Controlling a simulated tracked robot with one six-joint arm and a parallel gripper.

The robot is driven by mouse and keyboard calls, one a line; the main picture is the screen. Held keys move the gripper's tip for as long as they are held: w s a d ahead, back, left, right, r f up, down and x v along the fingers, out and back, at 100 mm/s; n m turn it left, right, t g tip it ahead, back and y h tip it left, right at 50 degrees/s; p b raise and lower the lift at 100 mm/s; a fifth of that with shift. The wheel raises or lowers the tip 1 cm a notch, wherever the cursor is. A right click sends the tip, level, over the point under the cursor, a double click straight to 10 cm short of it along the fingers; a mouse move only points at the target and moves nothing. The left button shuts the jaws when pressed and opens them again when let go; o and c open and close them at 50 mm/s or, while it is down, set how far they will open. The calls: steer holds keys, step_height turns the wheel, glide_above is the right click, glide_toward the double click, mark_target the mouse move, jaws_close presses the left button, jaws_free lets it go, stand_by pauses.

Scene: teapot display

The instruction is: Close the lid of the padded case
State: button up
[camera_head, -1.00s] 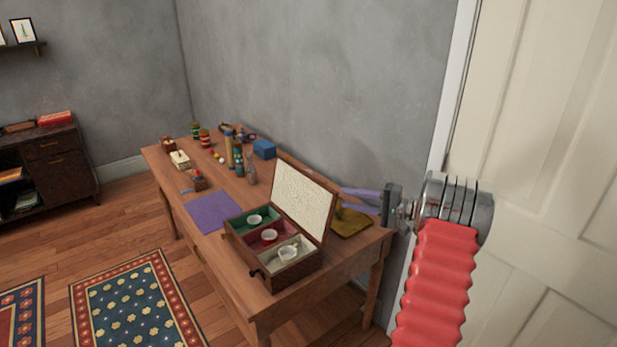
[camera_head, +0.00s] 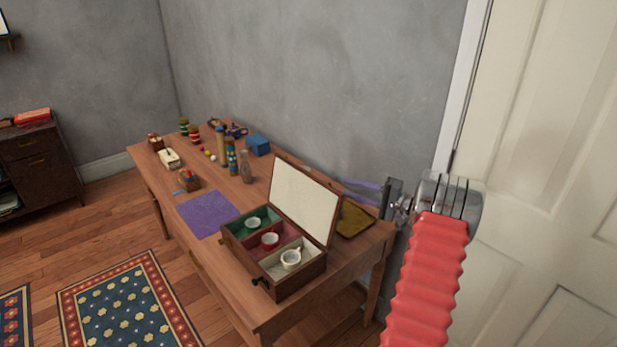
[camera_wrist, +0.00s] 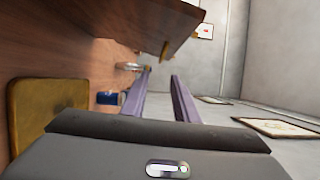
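The padded case (camera_head: 300,284) stands open on the table. Its three compartments are lined green, red and cream, and each holds a cup: one in the green (camera_head: 253,223), a red-and-white one in the red (camera_head: 270,240), a white one in the cream (camera_head: 291,259). Its lid (camera_head: 304,199) is up, leaning back, with a pale padded inside. My gripper (camera_head: 350,190) is behind the lid, its purple fingers partly hidden by it. In the wrist view my gripper (camera_wrist: 160,82) has its fingers apart with nothing between them, and the lid's brown back (camera_wrist: 150,22) is above them.
A mustard-yellow cloth or pad (camera_head: 354,219) lies behind the case, below my gripper. The grey wall is close behind; a door is at right.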

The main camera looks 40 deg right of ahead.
mark_target(312, 179)
steer(key=shift+w+a, duration=0.1)
steer(key=shift+w, duration=0.05)
steer(key=x, duration=1.3)
steer(key=shift+w+a, duration=0.25)
steer(key=shift+w, duration=0.1)
steer(key=shift+c, duration=0.6)
jaws_close()
steer(key=shift+a+f, duration=0.1)
steer(key=shift+f, duration=0.1)
stand_by(0.3)
